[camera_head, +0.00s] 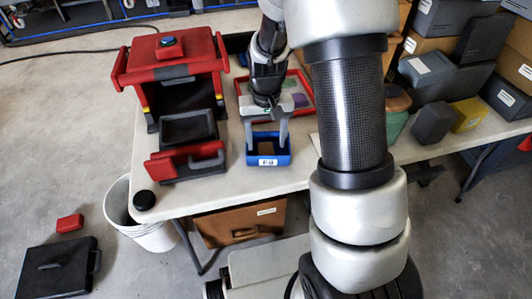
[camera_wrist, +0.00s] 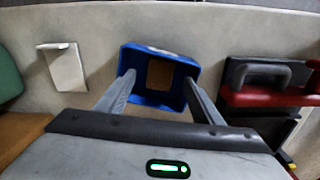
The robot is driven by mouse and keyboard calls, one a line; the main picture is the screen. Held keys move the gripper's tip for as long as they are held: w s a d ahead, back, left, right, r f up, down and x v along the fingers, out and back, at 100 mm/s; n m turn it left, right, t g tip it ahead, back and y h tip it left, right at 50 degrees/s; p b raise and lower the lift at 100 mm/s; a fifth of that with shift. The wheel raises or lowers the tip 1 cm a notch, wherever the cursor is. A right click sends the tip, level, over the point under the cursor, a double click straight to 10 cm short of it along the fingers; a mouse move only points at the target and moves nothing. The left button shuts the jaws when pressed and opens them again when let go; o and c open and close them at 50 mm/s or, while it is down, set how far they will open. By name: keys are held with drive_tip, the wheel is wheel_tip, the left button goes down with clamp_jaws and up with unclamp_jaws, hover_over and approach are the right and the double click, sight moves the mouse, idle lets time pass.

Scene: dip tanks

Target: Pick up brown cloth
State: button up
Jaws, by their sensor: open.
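A flat brown piece, which looks like the brown cloth (camera_head: 266,146), lies in a small blue bin (camera_head: 284,159) on the table. The cloth also shows in the wrist view (camera_wrist: 160,73), on the floor of the bin (camera_wrist: 158,99). My gripper (camera_head: 267,147) is open above the bin and points down at it. In the wrist view its two fingers (camera_wrist: 159,79) stand apart at the two sides of the bin, with the cloth between them. The fingers do not hold anything. I cannot tell exactly how far the tips are above the cloth.
A red and black machine (camera_head: 176,57) with a black tray stands left of the bin. A red-rimmed tray (camera_head: 308,108) lies behind the bin. A white holder (camera_wrist: 63,67) shows left in the wrist view. Boxes (camera_head: 435,75) crowd the right. Bare tabletop (camera_head: 222,195) lies in front.

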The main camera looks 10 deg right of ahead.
sight(266, 149)
wheel_tip(266, 149, down, 3)
drive_tip(key=shift+f, duration=0.1)
drive_tip(key=shift+c, duration=0.2)
drive_tip(key=c, duration=1.2)
drive_tip(key=shift+r, duration=0.2)
wheel_tip(266, 149, up, 10)
drive_tip(key=shift+f+p, duration=0.1)
drive_tip(key=shift+p, duration=0.95)
